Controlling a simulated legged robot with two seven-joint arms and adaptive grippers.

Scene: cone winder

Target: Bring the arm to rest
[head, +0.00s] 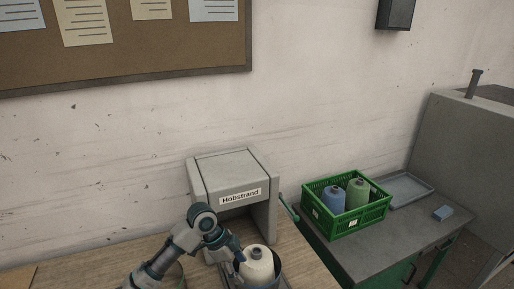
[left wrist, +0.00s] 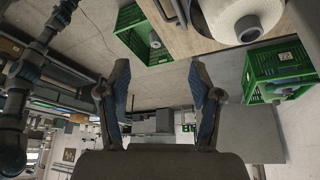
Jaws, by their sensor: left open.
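My left arm comes in from the bottom left in the head view, and my left gripper (head: 238,254) is beside the cream yarn cone (head: 257,266) on the winder's front. In the left wrist view my left gripper (left wrist: 160,100) has its two fingers spread wide, with nothing between them. A pale cone (left wrist: 242,18) shows at the top of that view, apart from the fingers. The grey winder (head: 232,180) labelled Hobstrand stands on the wooden table (head: 90,266). The arm partly covers the winder's lower left. My right gripper is in neither view.
A green crate (head: 344,226) with a blue cone (head: 333,199) and a green cone (head: 358,193) stands on the grey cabinet (head: 370,256) at the right. A green handle (head: 288,208) sticks out from the winder.

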